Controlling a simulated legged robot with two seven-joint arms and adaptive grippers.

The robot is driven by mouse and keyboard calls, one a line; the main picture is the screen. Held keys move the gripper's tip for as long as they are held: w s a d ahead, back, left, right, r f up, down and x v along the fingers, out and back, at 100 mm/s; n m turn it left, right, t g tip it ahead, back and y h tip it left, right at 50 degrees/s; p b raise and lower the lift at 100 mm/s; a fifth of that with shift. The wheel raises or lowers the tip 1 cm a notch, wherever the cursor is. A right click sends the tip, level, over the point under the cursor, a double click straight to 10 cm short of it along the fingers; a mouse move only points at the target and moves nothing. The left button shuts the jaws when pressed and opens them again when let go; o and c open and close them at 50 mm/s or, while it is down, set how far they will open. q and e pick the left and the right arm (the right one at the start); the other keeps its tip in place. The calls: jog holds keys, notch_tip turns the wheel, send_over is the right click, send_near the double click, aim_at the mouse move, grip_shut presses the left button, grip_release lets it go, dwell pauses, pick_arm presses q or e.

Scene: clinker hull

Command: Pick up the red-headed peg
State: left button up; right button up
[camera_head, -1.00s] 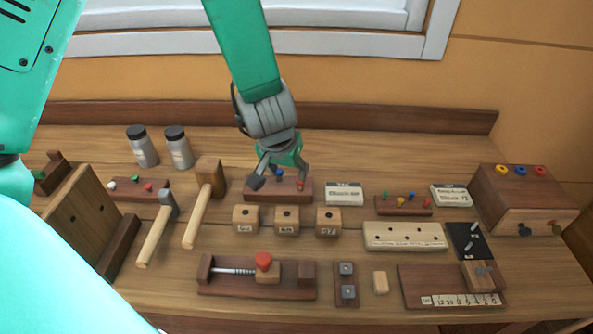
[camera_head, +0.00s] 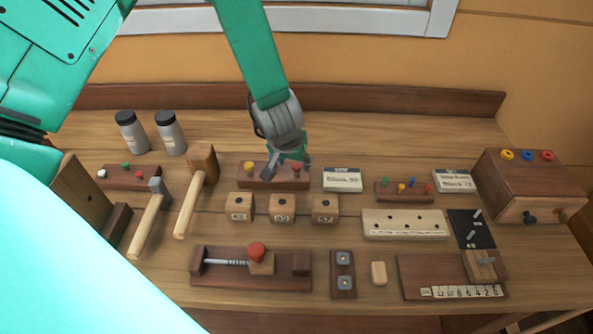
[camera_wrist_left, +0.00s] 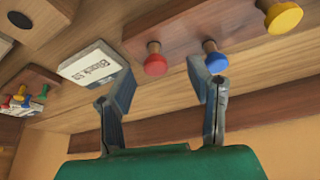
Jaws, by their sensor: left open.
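A red-headed peg (camera_head: 297,168) stands upright in a dark wooden rack (camera_head: 272,184) at the back middle of the bench. In the left wrist view the red-headed peg (camera_wrist_left: 155,63) sits between the lines of my two fingers, just beyond their tips. My left gripper (camera_head: 284,170) is open and empty over the rack; it also shows in the wrist view (camera_wrist_left: 165,90). A blue-headed peg (camera_wrist_left: 211,60) is right by one fingertip; I cannot tell whether they touch. In the head view my gripper hides it. A yellow-headed peg (camera_head: 249,166) stands at the rack's left end. My right gripper is not in view.
A white label card (camera_head: 342,179) stands right of the rack. Wooden blocks (camera_head: 282,208) stand in front. Other peg racks are at the left (camera_head: 128,178) and right (camera_head: 403,192). A mallet (camera_head: 197,190) lies left. Bare bench lies behind the rack.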

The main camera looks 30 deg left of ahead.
aim_at(296, 167)
pick_arm(q)
jog(key=x, duration=0.1)
jog(key=d+x, duration=0.1)
jog(key=x, duration=0.1)
jog(key=shift+w+a+f, duration=0.1)
jog(key=shift+f, duration=0.2)
jog(key=shift+w+a+f, duration=0.1)
jog(key=shift+w+f, duration=0.05)
jog(key=shift+f, duration=0.1)
jog(key=shift+a, duration=0.15)
jog(key=c, duration=1)
